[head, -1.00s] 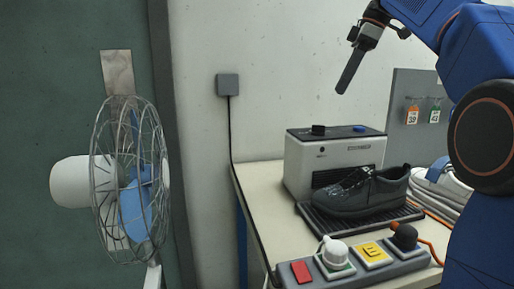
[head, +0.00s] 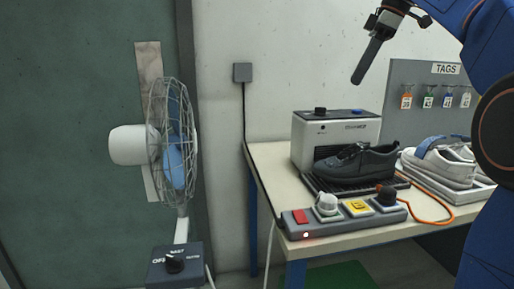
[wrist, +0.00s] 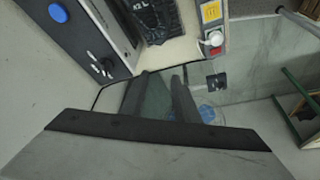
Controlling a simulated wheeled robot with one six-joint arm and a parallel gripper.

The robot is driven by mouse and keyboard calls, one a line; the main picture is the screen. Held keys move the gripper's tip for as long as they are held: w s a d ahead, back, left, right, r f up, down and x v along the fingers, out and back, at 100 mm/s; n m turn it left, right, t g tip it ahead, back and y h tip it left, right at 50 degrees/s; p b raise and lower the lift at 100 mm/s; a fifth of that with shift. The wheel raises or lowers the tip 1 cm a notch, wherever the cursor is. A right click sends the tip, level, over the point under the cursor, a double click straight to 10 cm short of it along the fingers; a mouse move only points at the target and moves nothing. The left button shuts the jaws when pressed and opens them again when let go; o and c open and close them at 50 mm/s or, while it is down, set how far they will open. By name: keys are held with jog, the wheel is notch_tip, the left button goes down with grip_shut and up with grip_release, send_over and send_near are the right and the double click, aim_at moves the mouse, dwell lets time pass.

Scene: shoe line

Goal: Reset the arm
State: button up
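My arm is raised at the upper right of the head view. My gripper (head: 368,62) hangs above the bench, pointing down and left, with free air between it and the grey machine. One long dark finger shows there; any second finger is hidden behind or in line with it. Nothing is seen hanging from it. In the wrist view a broad grey piece with a black edge, which looks like part of my gripper, fills the bottom.
A tag board (head: 412,72) stands behind. A fan (head: 128,145) and its switch box (head: 160,270) are left.

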jog(key=s+f+m+t+h, duration=0.1)
jog(key=s+f+m, duration=0.3)
jog(key=s+f, duration=0.6)
jog(key=s+d+f+m+t+h, duration=0.1)
jog(key=s+f+m, duration=0.4)
jog(key=s+f, duration=0.5)
jog(key=s+d+f+m+t+h, duration=0.1)
jog(key=s+f+m, duration=0.4)
jog(key=s+f, duration=0.6)
notch_tip(320, 180, down, 12)
jog(key=shift+f+h, duration=0.25)
jog(key=shift+h, duration=0.35)
jog(key=shift+s, duration=0.1)
